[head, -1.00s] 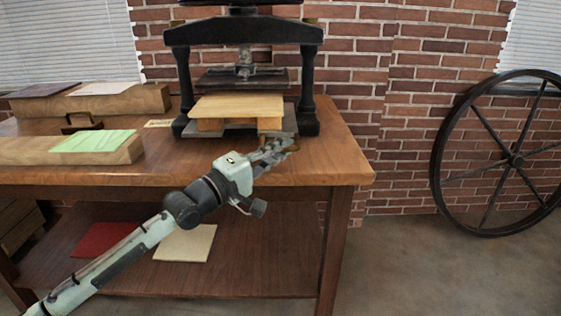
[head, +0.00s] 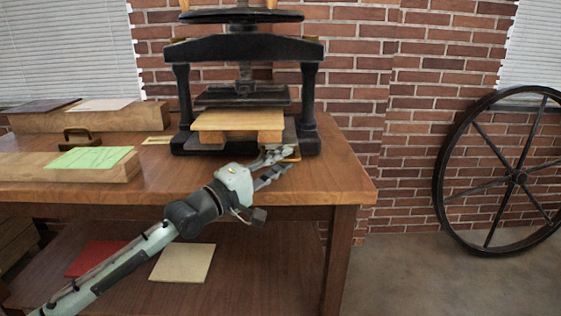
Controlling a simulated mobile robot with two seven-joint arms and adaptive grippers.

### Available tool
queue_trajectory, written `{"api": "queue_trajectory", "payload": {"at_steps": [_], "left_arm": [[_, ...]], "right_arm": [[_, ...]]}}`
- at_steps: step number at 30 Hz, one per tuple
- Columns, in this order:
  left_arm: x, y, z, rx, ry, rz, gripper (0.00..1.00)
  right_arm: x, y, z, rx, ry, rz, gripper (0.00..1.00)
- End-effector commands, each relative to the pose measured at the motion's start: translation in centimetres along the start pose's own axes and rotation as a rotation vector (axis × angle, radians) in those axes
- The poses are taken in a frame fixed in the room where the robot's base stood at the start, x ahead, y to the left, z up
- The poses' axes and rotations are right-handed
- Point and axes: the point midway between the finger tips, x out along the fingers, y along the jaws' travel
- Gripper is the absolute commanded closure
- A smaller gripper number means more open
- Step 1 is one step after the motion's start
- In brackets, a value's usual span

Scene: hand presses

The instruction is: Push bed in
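The black hand press (head: 243,50) stands on the back of the wooden table. Its dark bed (head: 205,148) lies low between the posts, largely hidden under a pale wooden board (head: 238,120) with a lighter block under it. The dark platen (head: 243,96) hangs just above the board's rear. My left gripper (head: 285,161) is at the bed's front right corner, with its fingers spread apart. A small orange-brown piece (head: 291,160) shows by the fingertips; I cannot tell whether they touch it or the bed. My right gripper is not in view.
The table top (head: 338,180) is clear at right. A large spoked wheel (head: 514,176) leans by the brick wall.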

Motion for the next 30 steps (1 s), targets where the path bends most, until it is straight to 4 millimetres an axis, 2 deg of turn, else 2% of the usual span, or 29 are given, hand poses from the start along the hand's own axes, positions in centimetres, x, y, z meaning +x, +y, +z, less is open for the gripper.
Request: {"api": "queue_trajectory", "payload": {"at_steps": [9, 13, 17, 24, 30], "left_arm": [[0.0, 0.0, 0.0, 0.0, -0.001, 0.0, 0.7], [-0.8, -0.1, 0.0, 0.0, 0.0, -0.001, 0.7], [-3.0, -0.1, 0.0, 0.002, 0.001, -0.003, 0.7], [-8.2, -0.2, 0.0, 0.002, 0.0, -0.004, 0.7], [-11.1, -0.1, 0.0, 0.001, 0.0, -0.003, 0.7]], "right_arm": [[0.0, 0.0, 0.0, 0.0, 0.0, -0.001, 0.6], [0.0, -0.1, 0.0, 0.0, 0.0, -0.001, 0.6], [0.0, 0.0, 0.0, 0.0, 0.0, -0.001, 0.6], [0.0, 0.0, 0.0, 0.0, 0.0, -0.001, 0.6], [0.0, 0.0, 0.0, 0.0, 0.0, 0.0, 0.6]]}}
